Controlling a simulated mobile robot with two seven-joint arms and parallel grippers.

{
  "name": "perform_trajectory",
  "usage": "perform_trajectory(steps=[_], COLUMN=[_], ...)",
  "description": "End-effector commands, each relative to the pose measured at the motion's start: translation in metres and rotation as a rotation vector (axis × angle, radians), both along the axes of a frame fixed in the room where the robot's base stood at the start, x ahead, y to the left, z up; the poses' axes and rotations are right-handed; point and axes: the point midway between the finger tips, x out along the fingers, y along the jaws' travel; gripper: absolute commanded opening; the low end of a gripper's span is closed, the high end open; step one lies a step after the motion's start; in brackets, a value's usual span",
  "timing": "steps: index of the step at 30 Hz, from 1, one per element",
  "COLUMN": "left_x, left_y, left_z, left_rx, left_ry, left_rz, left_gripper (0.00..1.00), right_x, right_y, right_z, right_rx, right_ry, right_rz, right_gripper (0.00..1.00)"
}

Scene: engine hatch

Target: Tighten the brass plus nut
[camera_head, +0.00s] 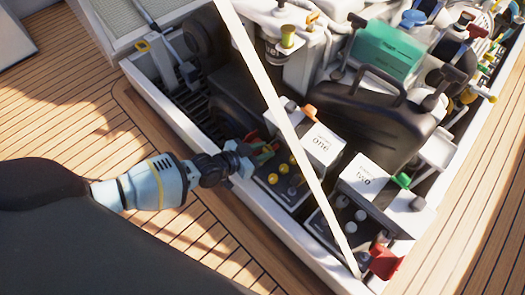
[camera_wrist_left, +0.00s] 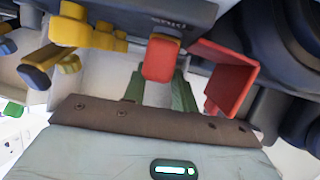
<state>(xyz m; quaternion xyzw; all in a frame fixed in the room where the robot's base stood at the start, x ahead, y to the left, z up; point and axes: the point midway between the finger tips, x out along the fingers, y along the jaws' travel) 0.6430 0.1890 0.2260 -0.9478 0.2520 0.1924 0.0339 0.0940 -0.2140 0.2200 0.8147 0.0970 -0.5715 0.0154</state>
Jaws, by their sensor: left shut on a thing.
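My left gripper (camera_head: 262,152) reaches from the left over the hatch's edge to the near battery (camera_head: 266,195), labelled "one". In the left wrist view its two green fingers (camera_wrist_left: 160,82) are shut on a red block-shaped piece (camera_wrist_left: 162,58) at the battery's plus end. A red flap (camera_wrist_left: 226,76) stands just right of the fingers; it also shows beside the gripper in the head view (camera_head: 250,136). I cannot make out the brass plus nut; the fingers and red piece may hide it. My right gripper is not in view.
Yellow caps (camera_head: 272,178) sit on the battery close to the gripper. A second battery (camera_head: 325,228), a white bar (camera_head: 285,125) across the hatch, a black case (camera_head: 375,115) and a green container (camera_head: 385,48) crowd the space. The wooden deck (camera_head: 70,120) at left is clear.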

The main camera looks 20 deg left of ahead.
Motion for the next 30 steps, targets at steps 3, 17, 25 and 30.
perform_trajectory(steps=[3, 17, 25, 30], left_x=[0.001, 0.000, -0.001, -0.012], left_y=[-0.001, 0.000, 0.001, 0.007], left_z=[0.002, 0.001, 0.000, 0.005], left_rx=[-0.005, -0.004, -0.002, -0.002], left_ry=[-0.002, -0.001, 0.002, 0.003], left_rz=[-0.009, -0.010, -0.009, -0.008], left_gripper=[0.05, 0.49, 0.49, 0.49], right_x=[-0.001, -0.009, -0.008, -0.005], right_y=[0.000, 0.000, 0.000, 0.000], right_z=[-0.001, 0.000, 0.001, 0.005], right_rx=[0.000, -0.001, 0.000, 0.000], right_ry=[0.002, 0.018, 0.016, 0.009], right_rz=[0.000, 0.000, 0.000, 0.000], right_gripper=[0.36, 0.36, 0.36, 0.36])
